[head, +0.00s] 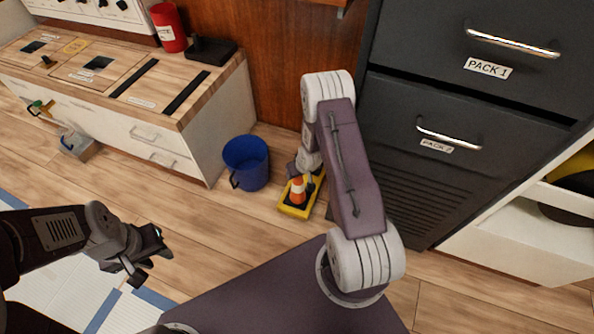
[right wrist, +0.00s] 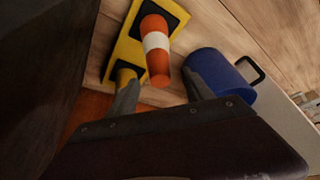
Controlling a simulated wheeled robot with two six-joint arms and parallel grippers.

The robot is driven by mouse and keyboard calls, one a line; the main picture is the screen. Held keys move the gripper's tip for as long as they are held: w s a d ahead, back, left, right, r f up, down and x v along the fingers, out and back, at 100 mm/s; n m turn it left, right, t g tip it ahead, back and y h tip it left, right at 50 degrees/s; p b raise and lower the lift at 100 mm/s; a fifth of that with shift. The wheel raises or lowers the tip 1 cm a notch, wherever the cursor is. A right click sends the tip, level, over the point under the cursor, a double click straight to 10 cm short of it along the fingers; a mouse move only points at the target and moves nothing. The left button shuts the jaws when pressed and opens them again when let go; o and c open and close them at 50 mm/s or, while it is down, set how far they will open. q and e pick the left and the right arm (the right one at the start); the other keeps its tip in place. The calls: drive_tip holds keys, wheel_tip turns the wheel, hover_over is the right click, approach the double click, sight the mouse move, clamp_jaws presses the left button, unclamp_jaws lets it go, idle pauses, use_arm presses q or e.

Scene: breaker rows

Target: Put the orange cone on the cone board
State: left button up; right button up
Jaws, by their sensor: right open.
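The orange cone (head: 298,186) with a white band appears to stand on a black pad of the yellow cone board (head: 285,208), on the floor. In the right wrist view the cone (right wrist: 154,27) looks upright, its base towards the yellow board (right wrist: 126,48). My right gripper (right wrist: 160,78) is open, with one finger on each side of the cone's near end and visible gaps beside it. In the head view the right gripper (head: 309,182) is partly hidden at the board. My left gripper (head: 154,264) is open and empty over the floor at left.
A blue bucket (head: 246,163) stands on the floor left of the board; it also shows in the right wrist view (right wrist: 215,70). A dark cabinet (head: 400,150) is close on the right. A wooden-topped counter (head: 205,98) stands at upper left.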

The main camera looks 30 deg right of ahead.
drive_tip(key=s+a+r+g+p, duration=0.1)
drive_tip(key=s+a+r, duration=0.15)
drive_tip(key=r, duration=0.55)
drive_tip(key=s+a+r+p, duration=0.2)
drive_tip(key=s+r, duration=0.1)
drive_tip(key=r, duration=0.5)
use_arm(q)
wheel_tip(320, 180, up, 4)
drive_tip(key=shift+r, duration=0.1)
use_arm(e)
drive_tip(key=s+a+r+g, duration=0.2)
drive_tip(key=s+a+r, duration=0.4)
drive_tip(key=s+r, duration=0.3)
drive_tip(key=s, duration=0.3)
drive_tip(key=shift+r+n+y, duration=0.3)
drive_tip(key=shift+r+n, duration=0.05)
drive_tip(key=shift+n, duration=0.05)
drive_tip(key=shift+s, duration=0.1)
use_arm(q)
wheel_tip(320, 180, up, 42)
drive_tip(key=p, duration=4.1)
use_arm(e)
wheel_tip(320, 180, up, 42)
drive_tip(key=shift+f, duration=0.15)
